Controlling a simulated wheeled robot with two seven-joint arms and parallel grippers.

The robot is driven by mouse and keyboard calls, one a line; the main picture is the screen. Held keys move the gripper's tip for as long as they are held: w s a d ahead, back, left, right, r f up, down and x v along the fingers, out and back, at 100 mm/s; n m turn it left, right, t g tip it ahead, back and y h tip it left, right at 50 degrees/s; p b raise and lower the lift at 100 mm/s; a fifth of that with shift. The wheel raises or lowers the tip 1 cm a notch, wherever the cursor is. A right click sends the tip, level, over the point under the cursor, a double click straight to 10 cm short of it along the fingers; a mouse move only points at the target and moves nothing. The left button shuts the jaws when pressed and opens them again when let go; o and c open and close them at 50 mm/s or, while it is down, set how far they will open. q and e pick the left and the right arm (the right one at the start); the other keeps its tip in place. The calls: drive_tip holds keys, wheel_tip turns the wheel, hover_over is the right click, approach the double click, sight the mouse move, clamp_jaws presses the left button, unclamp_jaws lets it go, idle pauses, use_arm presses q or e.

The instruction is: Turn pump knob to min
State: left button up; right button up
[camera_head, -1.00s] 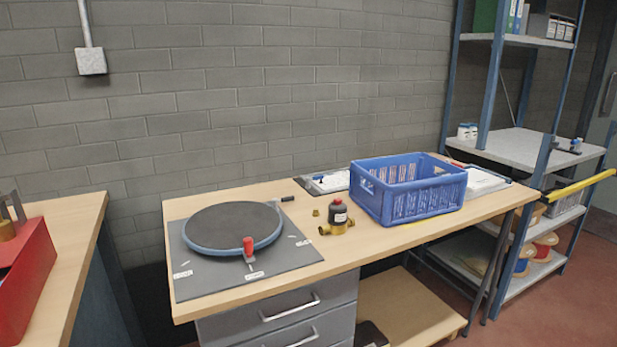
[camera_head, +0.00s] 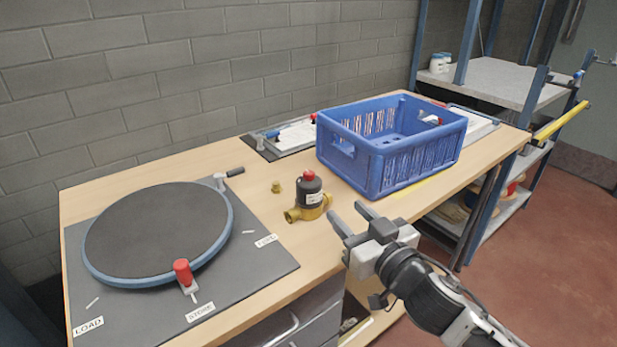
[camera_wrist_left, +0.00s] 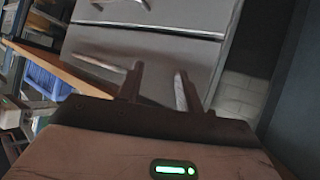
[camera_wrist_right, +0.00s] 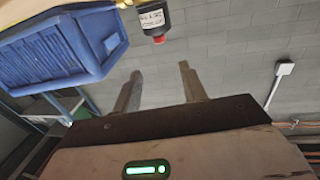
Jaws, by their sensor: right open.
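The pump (camera_head: 310,196) has a brass body, a black housing with a white label and a red knob (camera_head: 309,175) on top. It stands upright on the wooden bench. In the right wrist view the pump (camera_wrist_right: 153,18) appears upside down with its red knob (camera_wrist_right: 158,39) showing, beyond the fingers. My right gripper (camera_head: 349,213) is open and empty, just right of the pump and apart from it. My left gripper is outside the head view. In the left wrist view the left gripper (camera_wrist_left: 158,78) is open and empty, facing grey drawers (camera_wrist_left: 140,45).
A blue crate (camera_head: 345,165) stands behind and right of the pump. A round turntable (camera_head: 120,272) with a red-handled lever (camera_head: 183,272) lies on the left. A small brass fitting (camera_head: 276,187) sits beside the pump. Bare bench top (camera_head: 262,212) shows left of the pump.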

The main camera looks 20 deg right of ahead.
sight(312, 175)
drive_tip(key=w+a, duration=0.1)
drive_tip(key=w, duration=0.4)
drive_tip(key=w+a, duration=0.1)
drive_tip(key=w, duration=0.4)
drive_tip(key=w+a, duration=0.1)
drive_tip(key=w, duration=0.4)
drive_tip(key=shift+w+p, duration=0.25)
drive_tip(key=shift+p, duration=0.15)
drive_tip(key=shift+d, duration=0.1)
clamp_jaws()
